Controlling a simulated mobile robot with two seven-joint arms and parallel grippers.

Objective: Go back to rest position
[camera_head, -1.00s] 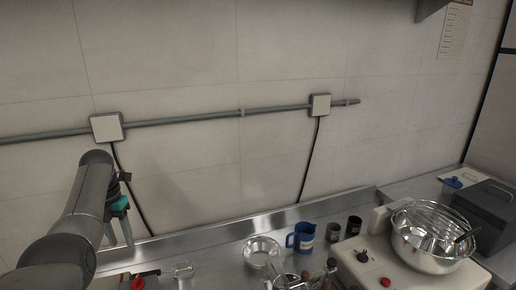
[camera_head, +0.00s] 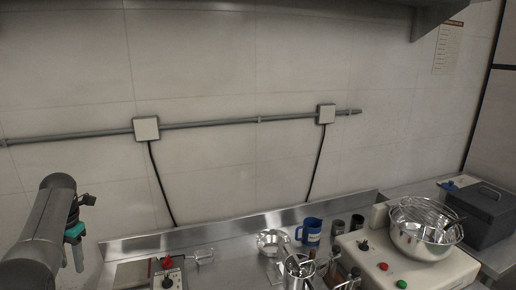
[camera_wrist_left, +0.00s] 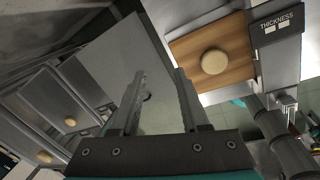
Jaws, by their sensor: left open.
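My left arm comes in from the left edge in the head view. My left gripper (camera_head: 72,257) hangs there with its fingers pointing down, left of the steel counter and clear of the things on it. In the left wrist view my left gripper (camera_wrist_left: 161,76) shows two parted fingers with nothing between them. A round pale dough-like piece (camera_wrist_left: 214,62) lies on a wooden board (camera_wrist_left: 240,40) beyond the right finger. My right gripper does not show.
The steel counter (camera_head: 225,240) holds a blue jug (camera_head: 310,232), a small metal bowl (camera_head: 270,240), and a machine with a mixing bowl (camera_head: 425,235). A dark grey box (camera_head: 487,212) stands at the right.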

